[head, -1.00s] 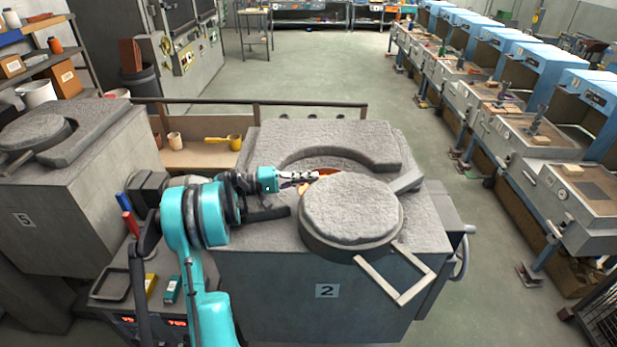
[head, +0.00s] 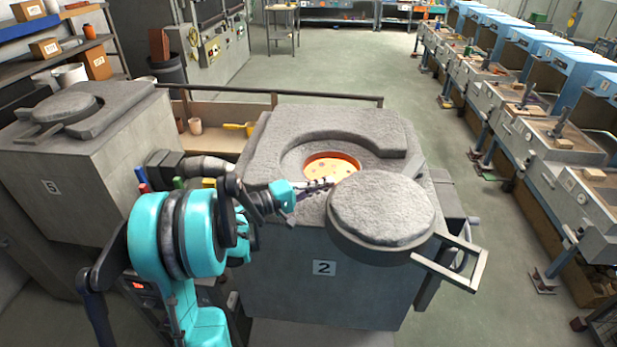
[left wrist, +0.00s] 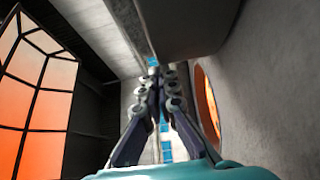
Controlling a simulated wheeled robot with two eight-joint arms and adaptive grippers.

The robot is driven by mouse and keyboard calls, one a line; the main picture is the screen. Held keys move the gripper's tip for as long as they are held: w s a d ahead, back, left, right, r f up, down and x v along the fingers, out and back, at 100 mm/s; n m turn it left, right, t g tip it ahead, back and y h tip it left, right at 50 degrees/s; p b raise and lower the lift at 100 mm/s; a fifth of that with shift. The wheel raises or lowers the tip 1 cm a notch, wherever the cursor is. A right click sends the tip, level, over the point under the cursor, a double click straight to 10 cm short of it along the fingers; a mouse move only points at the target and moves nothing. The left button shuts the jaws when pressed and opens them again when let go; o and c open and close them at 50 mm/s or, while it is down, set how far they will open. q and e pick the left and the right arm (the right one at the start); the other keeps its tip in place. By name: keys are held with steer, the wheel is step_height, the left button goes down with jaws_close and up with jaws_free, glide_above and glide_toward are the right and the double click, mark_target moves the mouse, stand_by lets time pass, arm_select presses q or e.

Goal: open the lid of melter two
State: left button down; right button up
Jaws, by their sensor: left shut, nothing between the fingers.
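Melter two (head: 290,280) is a grey block with a "2" label on its front. Its round, rough grey lid (head: 382,210) is swung to the front right, with its frame handle (head: 455,264) sticking out past the right edge. The glowing orange opening (head: 331,168) shows uncovered behind the lid. My left gripper (head: 330,183) is shut and empty, its fingertips at the lid's left side, in front of the opening; whether they touch the lid I cannot tell. In the left wrist view the shut fingers (left wrist: 158,80) point past the orange opening (left wrist: 207,105). My right gripper is not visible.
Melter five (head: 90,160) stands at the left with its lid. A low shelf with cups and a rail (head: 270,92) runs behind melter two. Blue-hooded benches (head: 560,130) line the right, with clear floor (head: 350,60) between.

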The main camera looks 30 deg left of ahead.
mark_target(371, 220)
arm_select(q)
steer(key=s+d, duration=0.1)
steer(key=s+d+n+t+y, duration=0.1)
steer(key=d, duration=0.1)
steer(key=s+d+y, duration=0.1)
steer(key=shift+d+f+n, duration=0.15)
steer(key=shift+d+n, duration=0.2)
steer(key=shift+n, duration=0.05)
steer(key=s+d, duration=0.1)
steer(key=d, duration=0.2)
steer(key=s+d, duration=0.1)
steer(key=d, duration=0.3)
steer(key=s+d+b, duration=0.1)
steer(key=d, duration=0.2)
steer(key=shift+d, duration=0.75)
steer(key=shift+a, duration=0.15)
